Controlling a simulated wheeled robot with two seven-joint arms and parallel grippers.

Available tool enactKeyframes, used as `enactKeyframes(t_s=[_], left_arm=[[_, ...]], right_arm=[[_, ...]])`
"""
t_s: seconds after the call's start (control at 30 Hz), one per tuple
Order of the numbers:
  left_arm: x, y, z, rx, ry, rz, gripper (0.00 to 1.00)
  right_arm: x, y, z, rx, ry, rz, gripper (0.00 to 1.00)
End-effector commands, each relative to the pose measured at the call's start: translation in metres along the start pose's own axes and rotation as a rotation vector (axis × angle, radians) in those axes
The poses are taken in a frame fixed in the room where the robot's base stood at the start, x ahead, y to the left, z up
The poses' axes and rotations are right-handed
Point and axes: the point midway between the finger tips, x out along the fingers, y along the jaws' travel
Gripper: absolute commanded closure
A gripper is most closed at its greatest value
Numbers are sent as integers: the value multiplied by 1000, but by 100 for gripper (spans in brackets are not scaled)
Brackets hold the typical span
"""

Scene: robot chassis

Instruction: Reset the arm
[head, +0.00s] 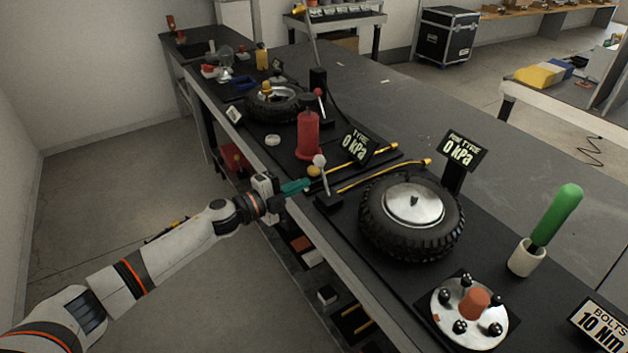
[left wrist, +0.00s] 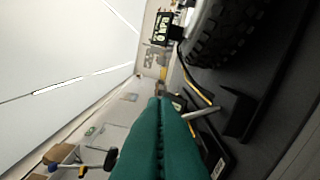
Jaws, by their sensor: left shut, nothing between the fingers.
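My left arm reaches in from the lower left in the head view. Its gripper (head: 296,186) has green fingers and is at the near edge of the workbench, beside a lever with a pale round knob (head: 319,160). In the left wrist view the green fingers (left wrist: 158,105) lie together, shut with nothing between them. A grey lever rod (left wrist: 203,112) shows just right of the fingers there. My right gripper is in neither view.
On the dark bench (head: 470,215) are a tyre with a silver hub (head: 413,203), a red cylinder (head: 307,135), a bolt plate (head: 470,310), a green-handled tool (head: 556,215) and display signs (head: 464,151). Open floor (head: 190,285) lies left of the bench.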

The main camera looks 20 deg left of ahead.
Motion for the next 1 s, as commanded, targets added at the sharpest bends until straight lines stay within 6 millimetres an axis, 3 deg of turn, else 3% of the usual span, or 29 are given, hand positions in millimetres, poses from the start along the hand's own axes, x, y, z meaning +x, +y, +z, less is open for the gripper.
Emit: enactKeyframes(t_s=[0.2, 0.47, 0.57, 0.67, 0.8, 1.0], left_arm=[[-31, -1, 0, 1, -1, -1, 100], [-38, -1, 0, -3, 2, -1, 100], [-40, -18, -10, -53, 43, -7, 100], [-47, -61, -32, -167, 144, -26, 100], [-76, -155, -64, -385, 353, -79, 100], [-141, -294, -70, -662, 641, -186, 100]], right_arm=[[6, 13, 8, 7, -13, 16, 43], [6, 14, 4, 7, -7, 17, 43], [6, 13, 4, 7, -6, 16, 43], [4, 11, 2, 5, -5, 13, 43], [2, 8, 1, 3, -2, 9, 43], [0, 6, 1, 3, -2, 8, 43]])
